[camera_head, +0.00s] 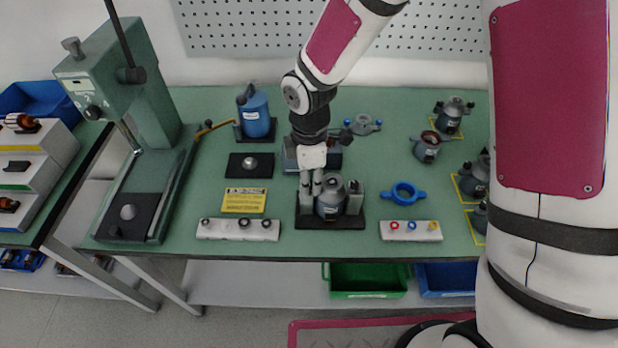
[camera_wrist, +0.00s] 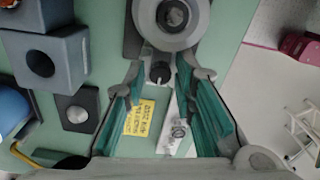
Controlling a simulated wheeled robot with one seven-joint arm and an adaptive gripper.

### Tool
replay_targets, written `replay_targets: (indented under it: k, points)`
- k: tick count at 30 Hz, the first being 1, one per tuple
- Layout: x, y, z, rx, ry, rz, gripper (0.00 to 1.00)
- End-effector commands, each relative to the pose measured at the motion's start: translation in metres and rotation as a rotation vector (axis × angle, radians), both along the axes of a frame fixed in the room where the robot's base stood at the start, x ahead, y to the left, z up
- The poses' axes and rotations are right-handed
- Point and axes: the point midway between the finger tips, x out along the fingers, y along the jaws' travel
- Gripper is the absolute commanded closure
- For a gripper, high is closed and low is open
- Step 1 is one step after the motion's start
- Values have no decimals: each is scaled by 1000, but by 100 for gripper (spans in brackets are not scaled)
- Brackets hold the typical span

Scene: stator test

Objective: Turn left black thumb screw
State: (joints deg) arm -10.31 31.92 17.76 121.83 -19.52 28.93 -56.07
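The stator fixture stands on a black base (camera_head: 330,222) at the front middle of the green table, with a grey round housing (camera_head: 330,203) between two grey posts. The housing's round top also shows at the top of the wrist view (camera_wrist: 170,18). A small black thumb screw (camera_wrist: 158,72) sits next to it, between my fingertips. In the head view my gripper (camera_head: 311,186) points down over the fixture's left post and hides the screw. My gripper (camera_wrist: 160,76) is open, its teal fingers either side of the screw, with gaps visible. Contact cannot be told.
A white block with black knobs (camera_head: 238,230) lies left of the fixture, behind it a yellow sign (camera_head: 244,200). A blue ring (camera_head: 403,193) and a white block with coloured rings (camera_head: 411,231) lie to the right. A green press (camera_head: 140,90) stands far left.

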Motion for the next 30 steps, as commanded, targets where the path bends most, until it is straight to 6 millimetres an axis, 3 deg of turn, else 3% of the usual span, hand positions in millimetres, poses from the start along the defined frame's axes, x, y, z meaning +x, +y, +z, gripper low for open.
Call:
replay_targets:
  k: [8,21,30]
  points:
    - [1,0,8,1,-3,-1,76]
    - [1,0,90,2,-6,-3,76]
    - [0,0,119,0,-1,-1,76]
